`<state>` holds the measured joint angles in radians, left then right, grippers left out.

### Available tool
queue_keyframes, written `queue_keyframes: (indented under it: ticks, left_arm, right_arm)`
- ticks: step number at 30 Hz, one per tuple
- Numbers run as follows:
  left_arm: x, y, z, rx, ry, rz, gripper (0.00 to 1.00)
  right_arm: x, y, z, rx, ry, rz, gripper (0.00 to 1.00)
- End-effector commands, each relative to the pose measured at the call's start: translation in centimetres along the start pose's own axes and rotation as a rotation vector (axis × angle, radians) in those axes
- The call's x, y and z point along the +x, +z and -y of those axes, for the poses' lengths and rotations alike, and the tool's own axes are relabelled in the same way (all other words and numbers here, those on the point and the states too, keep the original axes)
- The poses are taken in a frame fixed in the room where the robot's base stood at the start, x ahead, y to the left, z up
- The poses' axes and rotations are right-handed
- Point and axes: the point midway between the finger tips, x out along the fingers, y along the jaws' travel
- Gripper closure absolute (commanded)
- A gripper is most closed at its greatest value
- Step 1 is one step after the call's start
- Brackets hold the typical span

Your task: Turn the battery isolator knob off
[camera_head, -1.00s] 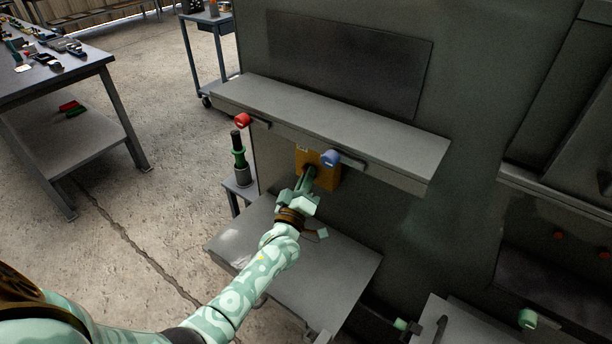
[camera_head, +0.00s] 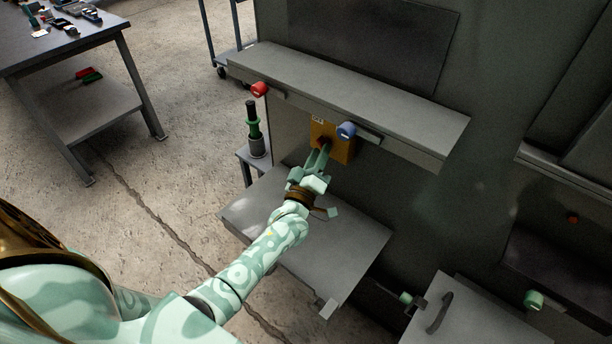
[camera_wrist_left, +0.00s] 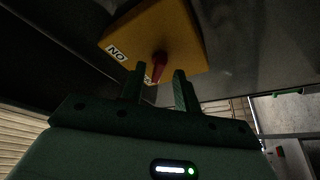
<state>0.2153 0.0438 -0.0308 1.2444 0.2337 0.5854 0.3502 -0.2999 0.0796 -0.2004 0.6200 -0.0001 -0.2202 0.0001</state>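The battery isolator is a yellow-orange box (camera_head: 343,152) under a grey ledge. It also shows in the left wrist view (camera_wrist_left: 183,33), with a red knob (camera_wrist_left: 159,63) on its face. A white label reading "ON", seen upside down, is beside the knob; a second label is partly hidden behind the knob and a finger. My left gripper (camera_head: 323,157) reaches up to the box from the front. In the left wrist view, its two fingers (camera_wrist_left: 158,86) are apart, with the knob in the gap between them. I see clear space beside the knob. My right gripper is not in view.
A red knob (camera_head: 259,89) and a blue knob (camera_head: 346,130) stick out along the ledge (camera_head: 340,88), the blue one close to the box. A grey shelf (camera_head: 335,235) lies below my left arm. A green-and-black tool (camera_head: 253,125) stands in a holder at left.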

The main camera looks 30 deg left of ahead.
Motion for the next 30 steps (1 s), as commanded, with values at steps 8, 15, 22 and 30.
queue_keyframes:
  ticks: [8,15,22,30]
  left_arm:
    - [-7.4,-0.1,-0.1,-0.001,-0.002,0.003,0.68]
    - [-12.7,0.0,0.0,-0.001,-0.002,0.004,0.68]
    - [-14.5,0.0,0.0,-0.001,0.000,0.001,0.68]
    - [-14.6,0.0,0.0,-0.001,-0.001,0.001,0.68]
  right_arm:
    - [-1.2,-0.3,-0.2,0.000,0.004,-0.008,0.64]
    - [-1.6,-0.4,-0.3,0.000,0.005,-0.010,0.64]
    - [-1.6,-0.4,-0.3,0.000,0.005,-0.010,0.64]
    - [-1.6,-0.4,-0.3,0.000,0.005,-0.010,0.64]
